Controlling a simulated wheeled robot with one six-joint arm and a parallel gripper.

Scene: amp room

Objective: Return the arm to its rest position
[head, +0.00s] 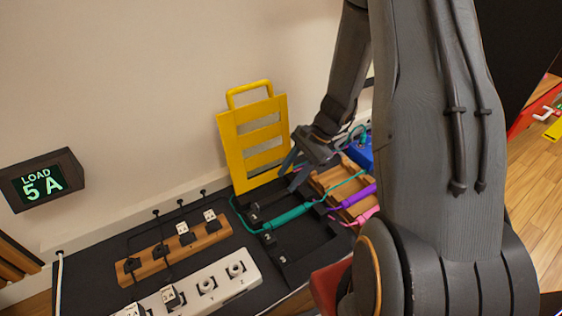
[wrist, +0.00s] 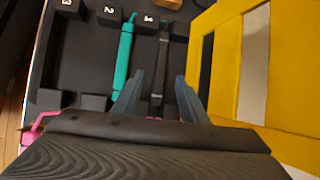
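My gripper (head: 296,168) is in front of the yellow slotted panel, over the far end of the black holder, with my arm reaching down from the top. In the wrist view its two blue-grey fingers (wrist: 158,80) are apart, so it is open. A slim black piece (wrist: 161,60) lies in the holder between and beyond the fingers; I see no contact with it. A teal-handled lead (head: 290,217) lies across the holder near the mark 2; it also shows in the wrist view (wrist: 123,58), left of the fingers.
The yellow panel (head: 233,142) stands close beside my gripper. A wooden rack (head: 325,180), purple (head: 354,196) and pink leads and a blue box (head: 360,156) are to the right. A white power strip (head: 208,285) and wooden plug block (head: 155,262) lie front left. A wall display (head: 42,181) reads LOAD 5 A.

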